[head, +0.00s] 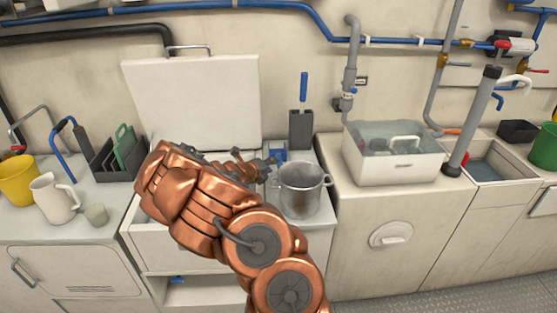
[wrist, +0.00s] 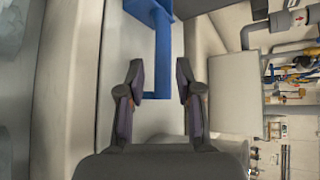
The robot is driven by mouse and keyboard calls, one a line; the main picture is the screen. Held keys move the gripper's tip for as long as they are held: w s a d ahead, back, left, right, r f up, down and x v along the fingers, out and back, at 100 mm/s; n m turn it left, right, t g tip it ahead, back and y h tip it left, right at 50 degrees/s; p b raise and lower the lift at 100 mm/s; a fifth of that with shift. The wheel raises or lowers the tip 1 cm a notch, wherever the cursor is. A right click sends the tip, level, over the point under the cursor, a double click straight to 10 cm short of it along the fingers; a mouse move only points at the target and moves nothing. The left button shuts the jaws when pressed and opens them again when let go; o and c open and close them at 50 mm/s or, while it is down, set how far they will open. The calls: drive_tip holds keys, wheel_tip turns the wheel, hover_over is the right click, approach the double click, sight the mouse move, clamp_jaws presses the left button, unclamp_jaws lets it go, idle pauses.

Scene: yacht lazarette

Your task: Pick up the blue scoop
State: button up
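The blue scoop (wrist: 162,55) shows in the wrist view, with its box-like head at the top and its straight handle pointing down between my fingers. My gripper (wrist: 160,82) is open, with one finger on each side of the handle and a gap visible on both sides. In the head view, a blue part of the scoop (head: 278,154) shows just beyond my gripper (head: 262,166), left of the metal pot. My arm hides much of the counter around it there.
The metal pot (head: 300,188) stands close to the right of my gripper. A grey holder with a blue-handled tool (head: 304,88) stands behind. A white raised lid (head: 193,100) is behind my arm. A white bin (head: 393,165) stands at right; a jug (head: 54,199) stands at left.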

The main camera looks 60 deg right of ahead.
drive_tip(key=shift+x, duration=2.65)
drive_tip(key=shift+d+f+p, duration=0.2)
drive_tip(key=shift+d+p, duration=0.1)
drive_tip(key=shift+d, duration=0.25)
drive_tip(key=shift+s, duration=0.1)
clamp_jaws()
